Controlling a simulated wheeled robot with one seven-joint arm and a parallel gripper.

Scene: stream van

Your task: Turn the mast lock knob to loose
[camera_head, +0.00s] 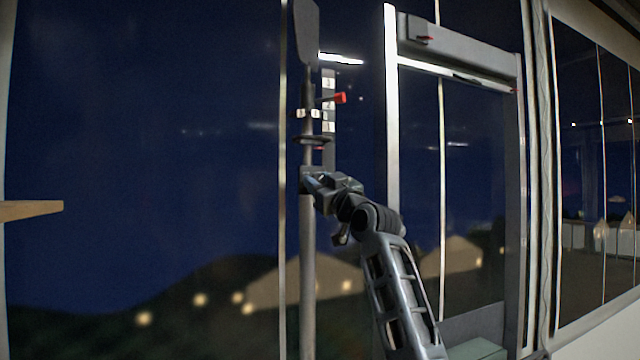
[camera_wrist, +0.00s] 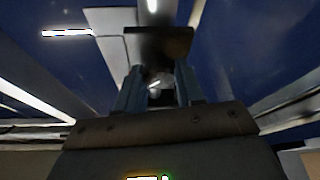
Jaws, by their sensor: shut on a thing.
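The mast (camera_head: 307,250) is a grey vertical pole left of centre in the head view, with a dark block (camera_head: 308,172) partway up. My gripper (camera_head: 318,184) reaches this block from the right, at the mast's side. In the wrist view my gripper (camera_wrist: 158,92) has its two bluish fingers closed on a small grey, shiny piece, which looks like the mast lock knob (camera_wrist: 160,80). A dark block (camera_wrist: 158,42) sits just beyond the fingertips. The fingers and block hide most of the knob, and I cannot read how far it is turned.
Above the block, a numbered strip (camera_head: 329,115) with a red pointer (camera_head: 340,97) stands beside the mast, near a dark disc (camera_head: 312,140). A pale frame (camera_head: 392,130) rises close to the right of my arm. A wooden shelf end (camera_head: 30,209) juts in at left.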

